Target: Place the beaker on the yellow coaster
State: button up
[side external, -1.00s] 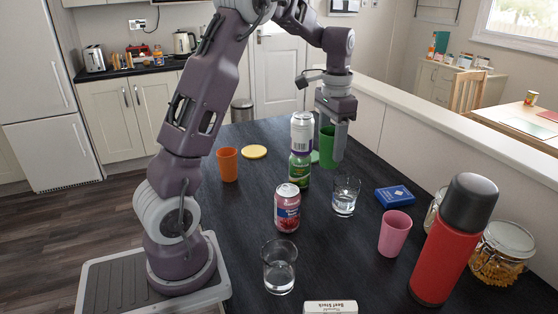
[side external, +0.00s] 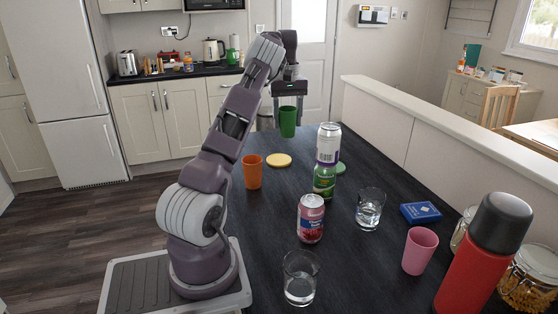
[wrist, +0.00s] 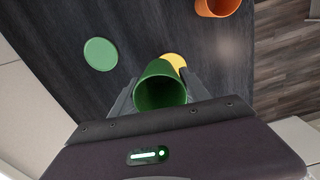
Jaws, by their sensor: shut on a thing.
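The green beaker (side external: 288,122) is held in my gripper (side external: 288,104), upright and raised above the far part of the dark table. In the wrist view the beaker (wrist: 160,88) sits between the two fingers, its open mouth towards the camera. The yellow coaster (side external: 279,160) lies flat on the table, below the beaker and slightly to its left in the side view. In the wrist view the yellow coaster (wrist: 174,62) is partly hidden behind the beaker.
An orange cup (side external: 252,172) stands left of the yellow coaster. A green coaster (side external: 340,168) lies behind two stacked cans (side external: 326,162).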

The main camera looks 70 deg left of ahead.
jog(key=shift+s+a+f+n, duration=0.3)
jog(key=shift+s+f, duration=0.1)
jog(key=shift+f, duration=0.15)
jog(key=shift+s+a+f+n, duration=0.3)
jog(key=shift+s+f, duration=0.1)
jog(key=shift+f, duration=0.1)
send_over(282, 163)
notch_tip(282, 163, down, 8)
jog(key=shift+s+f, duration=0.1)
jog(key=shift+f, duration=0.1)
jog(key=o, duration=1.5)
jog(key=shift+f, duration=0.1)
